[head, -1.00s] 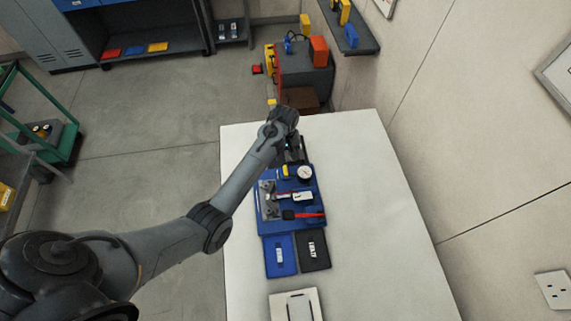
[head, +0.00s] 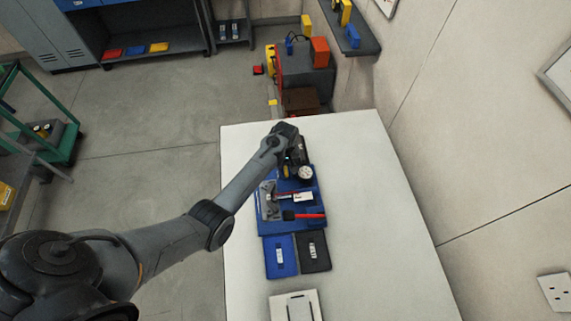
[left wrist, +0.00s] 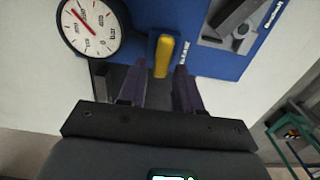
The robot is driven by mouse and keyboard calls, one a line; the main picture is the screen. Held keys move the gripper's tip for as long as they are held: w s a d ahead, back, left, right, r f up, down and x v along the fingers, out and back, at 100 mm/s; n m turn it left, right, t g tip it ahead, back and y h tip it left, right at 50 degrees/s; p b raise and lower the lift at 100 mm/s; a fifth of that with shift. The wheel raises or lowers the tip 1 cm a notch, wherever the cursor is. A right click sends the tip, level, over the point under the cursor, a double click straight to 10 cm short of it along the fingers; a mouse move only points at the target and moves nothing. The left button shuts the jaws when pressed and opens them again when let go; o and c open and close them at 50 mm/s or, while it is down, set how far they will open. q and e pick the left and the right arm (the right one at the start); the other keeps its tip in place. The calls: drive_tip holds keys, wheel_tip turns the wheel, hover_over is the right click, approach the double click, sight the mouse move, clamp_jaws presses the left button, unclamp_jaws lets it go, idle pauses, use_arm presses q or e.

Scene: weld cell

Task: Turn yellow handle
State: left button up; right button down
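The yellow handle (left wrist: 163,55) is a short rounded lever on the blue board (left wrist: 195,55). In the left wrist view it lies ahead of and between the fingertips of my left gripper (left wrist: 160,70). The fingers are apart with a gap around the handle's line; I cannot tell whether either touches it. In the head view my left gripper (head: 296,157) is over the far end of the blue board (head: 284,225), and the handle (head: 286,172) is mostly hidden beside it. My right gripper is not in view.
A round pressure gauge (left wrist: 92,28) sits close beside the handle and left finger. The board also carries a grey bracket (head: 268,203) and a red lever (head: 310,215). Blue and black trays (head: 281,257) (head: 313,252) lie nearer. The white table's right side is clear.

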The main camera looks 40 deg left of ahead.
use_arm(q)
clamp_jaws()
